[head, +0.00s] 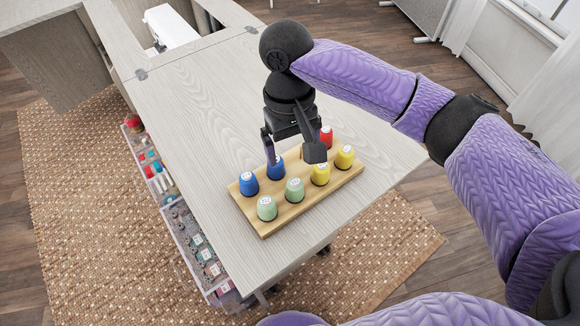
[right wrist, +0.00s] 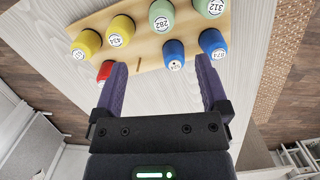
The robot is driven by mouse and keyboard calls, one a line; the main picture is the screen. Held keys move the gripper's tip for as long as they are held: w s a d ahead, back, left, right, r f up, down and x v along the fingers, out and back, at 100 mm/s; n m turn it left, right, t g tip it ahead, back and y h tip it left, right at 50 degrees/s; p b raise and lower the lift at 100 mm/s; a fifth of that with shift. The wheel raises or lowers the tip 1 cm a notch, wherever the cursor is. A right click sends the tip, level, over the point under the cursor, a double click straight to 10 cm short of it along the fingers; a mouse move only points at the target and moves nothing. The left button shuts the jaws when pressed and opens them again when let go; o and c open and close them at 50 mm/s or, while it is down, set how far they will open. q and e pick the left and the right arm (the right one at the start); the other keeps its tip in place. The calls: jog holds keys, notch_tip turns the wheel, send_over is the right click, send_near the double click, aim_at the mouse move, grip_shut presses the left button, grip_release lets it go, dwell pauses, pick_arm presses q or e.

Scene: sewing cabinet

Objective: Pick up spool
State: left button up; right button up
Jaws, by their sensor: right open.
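Several colored thread spools stand upright on a wooden board (head: 262,232). In the head view they are a blue spool (head: 248,184) at left, a second blue spool (head: 276,170), two pale green spools (head: 266,208), two yellow spools (head: 344,157) and a red spool (head: 326,137). My right gripper (head: 292,152) is open above the board's far side. In the right wrist view, its fingers (right wrist: 162,68) are apart and empty. The second blue spool (right wrist: 174,55) lies just beyond the fingertips, between their lines, nearer the right finger. The red spool (right wrist: 104,71) is outside the left finger. My left gripper is not in view.
The board rests on a pale wood table (head: 190,90) with bare surface around it. Open drawers of sewing supplies (head: 200,255) stand along the table's left side. A white sewing machine (head: 170,26) is at the back. A woven rug (head: 80,190) covers the floor.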

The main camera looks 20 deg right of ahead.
aim_at(295, 184)
pick_arm(q)
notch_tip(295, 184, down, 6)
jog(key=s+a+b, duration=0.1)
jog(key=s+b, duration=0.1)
jog(key=b, duration=0.4)
pick_arm(e)
jog(key=f, duration=0.3)
jog(key=s+f, duration=0.1)
jog(key=f, duration=0.2)
jog(key=s+f, duration=0.1)
jog(key=f, duration=0.3)
jog(key=shift+r, duration=0.3)
grip_shut()
notch_tip(295, 184, up, 10)
jog(key=p, duration=0.6)
jog(key=shift+f, duration=0.2)
jog(key=shift+r, duration=0.25)
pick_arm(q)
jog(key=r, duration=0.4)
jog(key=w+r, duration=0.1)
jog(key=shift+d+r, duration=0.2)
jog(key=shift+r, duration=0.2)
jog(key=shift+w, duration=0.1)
pick_arm(e)
jog(key=shift+w, duration=0.1)
